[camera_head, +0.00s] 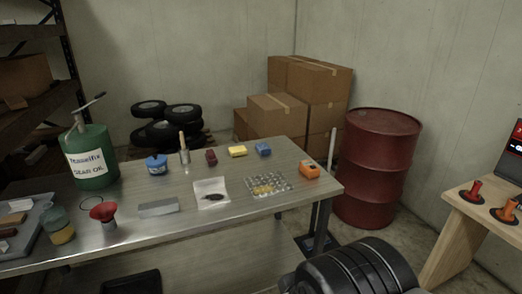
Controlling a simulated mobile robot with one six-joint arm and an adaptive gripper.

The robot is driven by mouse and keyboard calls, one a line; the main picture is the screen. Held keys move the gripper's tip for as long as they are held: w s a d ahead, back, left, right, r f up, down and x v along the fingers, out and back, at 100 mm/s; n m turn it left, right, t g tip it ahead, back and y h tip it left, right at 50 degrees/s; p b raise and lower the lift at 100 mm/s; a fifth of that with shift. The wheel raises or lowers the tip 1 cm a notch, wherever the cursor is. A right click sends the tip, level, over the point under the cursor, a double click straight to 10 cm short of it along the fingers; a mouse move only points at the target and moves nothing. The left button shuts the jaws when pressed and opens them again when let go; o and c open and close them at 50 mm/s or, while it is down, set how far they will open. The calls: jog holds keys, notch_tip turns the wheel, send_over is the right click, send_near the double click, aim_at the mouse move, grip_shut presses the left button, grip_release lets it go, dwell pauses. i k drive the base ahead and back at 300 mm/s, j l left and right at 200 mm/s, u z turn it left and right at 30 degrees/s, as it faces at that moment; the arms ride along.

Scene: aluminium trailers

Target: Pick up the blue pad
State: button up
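A small blue pad (263,149) lies on the grey workbench (130,243), towards its far right side. It is just right of a yellow block (237,151), with a small gap between them. The top and front of the blue pad are in clear view, and nothing covers it. A rounder blue container (157,164) stands farther left on the same bench. I cannot make out my gripper in this view.
A blister sheet (267,184) and an orange device (309,170) sit nearer than the pad. A dark red item (211,157) and a brush stand left. A red drum (378,165) is beyond the bench's right end. A black ridged shape fills the lower right.

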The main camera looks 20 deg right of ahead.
aim_at(263, 148)
jog(key=i+l+z, duration=0.15)
jog(key=i+l, duration=0.5)
jog(key=i+l+z, duration=0.15)
jog(key=i+l, duration=0.55)
jog(key=i+l+z, duration=0.2)
jog(key=i+l, duration=0.4)
jog(key=i, duration=0.15)
